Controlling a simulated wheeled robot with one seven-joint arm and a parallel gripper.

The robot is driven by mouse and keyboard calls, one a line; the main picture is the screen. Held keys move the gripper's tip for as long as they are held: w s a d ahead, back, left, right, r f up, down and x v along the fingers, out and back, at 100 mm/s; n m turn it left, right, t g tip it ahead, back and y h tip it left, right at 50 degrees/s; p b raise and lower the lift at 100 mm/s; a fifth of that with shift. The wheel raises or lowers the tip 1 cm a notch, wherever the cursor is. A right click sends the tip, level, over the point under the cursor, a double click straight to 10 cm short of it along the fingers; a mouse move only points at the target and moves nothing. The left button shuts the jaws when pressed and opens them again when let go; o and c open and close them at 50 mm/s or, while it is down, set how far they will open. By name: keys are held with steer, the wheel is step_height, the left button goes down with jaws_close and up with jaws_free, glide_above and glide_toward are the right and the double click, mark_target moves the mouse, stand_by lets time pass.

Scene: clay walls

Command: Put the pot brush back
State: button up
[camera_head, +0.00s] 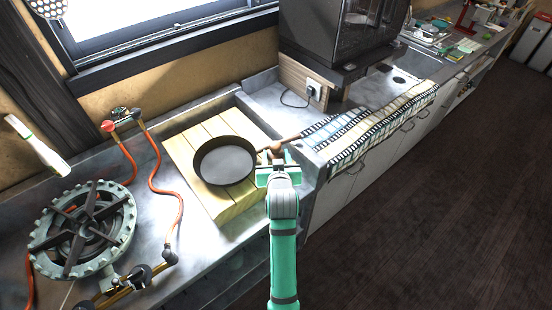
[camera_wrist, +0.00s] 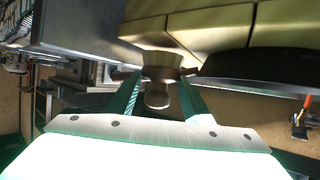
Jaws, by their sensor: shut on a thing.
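The pot brush (camera_wrist: 158,62) shows in the wrist view as a pale wooden, flared piece with a rounded knob. My gripper (camera_wrist: 160,82) has its two teal fingers closed on either side of it. In the head view the brush (camera_head: 275,147) is a small tan shape just beyond my gripper (camera_head: 274,163), at the right edge of the slatted wooden board (camera_head: 195,148). A brown rod runs sideways past it; whether it belongs to the brush or the pan is unclear. I cannot tell whether the brush touches the board.
A black pan (camera_head: 225,162) sits on the board, close left of my gripper. A gas burner (camera_head: 82,230) with red hoses stands at left. A checkered cloth (camera_head: 385,115) covers the counter edge at right. A dark appliance (camera_head: 340,35) stands behind. Open floor lies at right.

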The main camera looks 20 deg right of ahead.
steer(key=shift+f, duration=0.65)
steer(key=shift+f, duration=0.1)
steer(key=o, duration=1.1)
